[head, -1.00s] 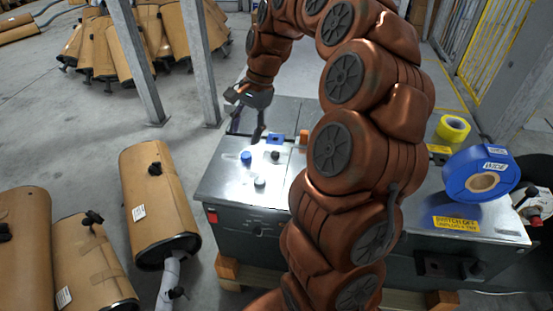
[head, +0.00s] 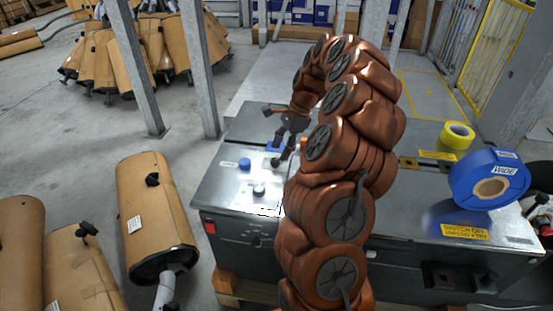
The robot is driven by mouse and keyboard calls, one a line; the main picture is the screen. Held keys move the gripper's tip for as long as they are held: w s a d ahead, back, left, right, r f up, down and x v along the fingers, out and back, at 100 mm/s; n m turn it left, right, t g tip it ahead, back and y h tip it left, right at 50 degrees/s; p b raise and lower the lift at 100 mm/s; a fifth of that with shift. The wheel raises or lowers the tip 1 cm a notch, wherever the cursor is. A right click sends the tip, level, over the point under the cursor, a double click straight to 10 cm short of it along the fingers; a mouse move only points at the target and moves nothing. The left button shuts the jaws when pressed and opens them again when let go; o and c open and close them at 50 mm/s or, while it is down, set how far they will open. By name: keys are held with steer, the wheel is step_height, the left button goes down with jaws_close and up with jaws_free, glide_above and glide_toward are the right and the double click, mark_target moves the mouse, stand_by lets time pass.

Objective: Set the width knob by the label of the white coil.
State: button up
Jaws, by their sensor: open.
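A metal-topped machine (head: 213,195) carries a blue knob (head: 245,164) at its left and a pale grey knob (head: 259,189) in front. A dark knob or finger tip shows at the lower end of my gripper (head: 281,158); I cannot tell which. My gripper is open, pointing down, close above the panel right of the blue knob. Which knob sets the width cannot be read. A large blue coil (head: 463,182) with a white label reading "WIDE" (head: 505,170) stands at the right of the machine. I see no clearly white coil.
A yellow tape roll (head: 458,135) lies behind the blue coil, and a yellow warning label (head: 465,231) is in front of it. Grey posts (head: 198,70) rise behind. My arm hides the machine's middle.

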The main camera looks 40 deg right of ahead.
mark_target(276, 159)
steer(key=x, duration=0.4)
steer(key=shift+a+f, duration=0.1)
steer(key=shift+f, duration=0.05)
jaws_close()
